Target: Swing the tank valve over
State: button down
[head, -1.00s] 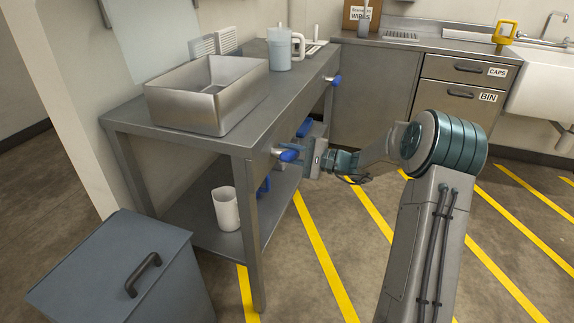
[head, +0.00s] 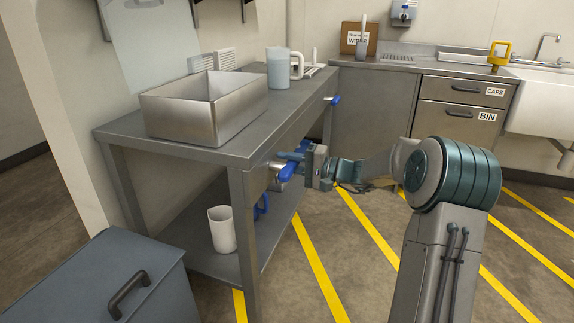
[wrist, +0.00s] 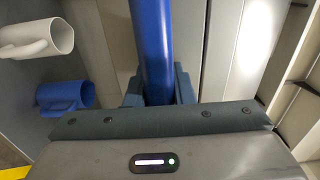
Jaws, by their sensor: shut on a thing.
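Two blue lever handles stick out from the front of the steel bench. The near blue lever (head: 287,171) is at the bench's near corner, and my gripper (head: 296,157) is at it. In the wrist view a blue bar (wrist: 152,50) runs between my gripper's fingers (wrist: 158,88), which are shut on it. The far blue lever (head: 334,100) is farther along the bench front, apart from my gripper. I cannot read a label telling which lever is the tank valve. The valve body behind the near lever is mostly hidden.
A steel basin (head: 180,125) and a pale blue jug (head: 278,68) stand on the bench (head: 125,131). A white mug (head: 222,230) and a blue mug (head: 262,206) are on the lower shelf. A grey lidded bin (head: 80,290) stands at front left. Striped floor on the right is clear.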

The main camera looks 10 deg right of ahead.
jog(key=c, duration=1.2)
grip_release()
jog(key=shift+c, duration=0.2)
jog(key=shift+d, duration=0.1)
jog(key=p+v, duration=0.4)
jog(key=v, duration=0.9)
jog(key=shift+s+d, duration=0.2)
jog(key=shift+d, duration=0.1)
